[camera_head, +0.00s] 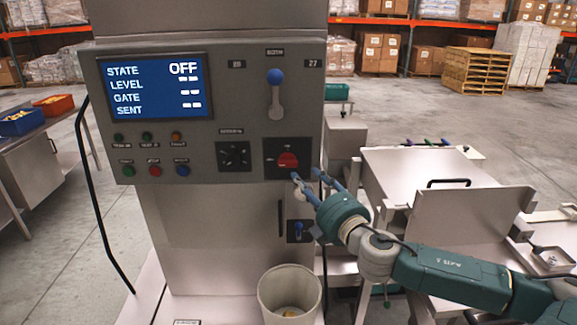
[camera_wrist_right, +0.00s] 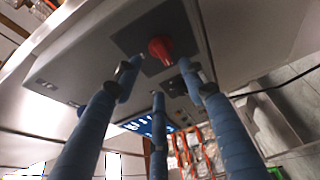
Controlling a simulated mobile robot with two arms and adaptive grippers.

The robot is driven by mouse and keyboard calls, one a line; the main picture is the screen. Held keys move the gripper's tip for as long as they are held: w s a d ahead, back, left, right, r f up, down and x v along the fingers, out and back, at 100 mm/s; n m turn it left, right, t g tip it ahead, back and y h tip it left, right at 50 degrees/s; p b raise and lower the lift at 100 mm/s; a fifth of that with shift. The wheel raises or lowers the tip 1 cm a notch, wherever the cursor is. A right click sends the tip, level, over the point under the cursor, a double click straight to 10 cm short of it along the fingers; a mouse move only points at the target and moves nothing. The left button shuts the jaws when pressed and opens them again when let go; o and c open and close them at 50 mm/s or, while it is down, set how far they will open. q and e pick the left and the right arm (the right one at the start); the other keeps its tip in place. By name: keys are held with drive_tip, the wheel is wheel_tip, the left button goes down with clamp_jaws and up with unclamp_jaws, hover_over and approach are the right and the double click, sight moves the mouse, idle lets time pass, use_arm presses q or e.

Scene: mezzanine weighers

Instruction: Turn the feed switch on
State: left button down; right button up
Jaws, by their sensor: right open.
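The grey control panel (camera_head: 222,105) has a screen (camera_head: 156,86) reading STATE OFF. A red rotary knob (camera_head: 288,160) sits on a dark square plate at its lower right; it also shows in the right wrist view (camera_wrist_right: 160,47). Its label is too small to read, so I cannot tell for certain that it is the feed switch. My right gripper (camera_head: 308,176) is open and empty, just below and right of the knob. In the right wrist view its blue fingers (camera_wrist_right: 158,82) are spread below the knob, apparently not touching it. My left gripper is not in view.
A black dial (camera_head: 234,156), a blue-knobbed lever (camera_head: 275,92) and several coloured buttons (camera_head: 154,170) share the panel. A small blue-tipped switch (camera_head: 299,228) is below the gripper. A pale bin (camera_head: 289,290) stands beneath. Metal boxes (camera_head: 440,198) flank my right arm.

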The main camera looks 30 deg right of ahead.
sight(289, 163)
drive_tip(key=w+p, duration=0.1)
drive_tip(key=w, duration=0.2)
drive_tip(key=w+p, duration=0.1)
drive_tip(key=w, duration=0.1)
drive_tip(key=w+d+p, duration=0.1)
drive_tip(key=w, duration=0.2)
drive_tip(key=shift+w+d+r+p, duration=0.1)
drive_tip(key=shift+w+r+p, duration=0.15)
drive_tip(key=shift+w+p, duration=0.1)
drive_tip(key=shift+w+f, duration=0.2)
drive_tip(key=shift+w, duration=0.35)
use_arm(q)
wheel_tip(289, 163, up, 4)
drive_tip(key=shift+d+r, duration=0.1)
use_arm(e)
clamp_jaws()
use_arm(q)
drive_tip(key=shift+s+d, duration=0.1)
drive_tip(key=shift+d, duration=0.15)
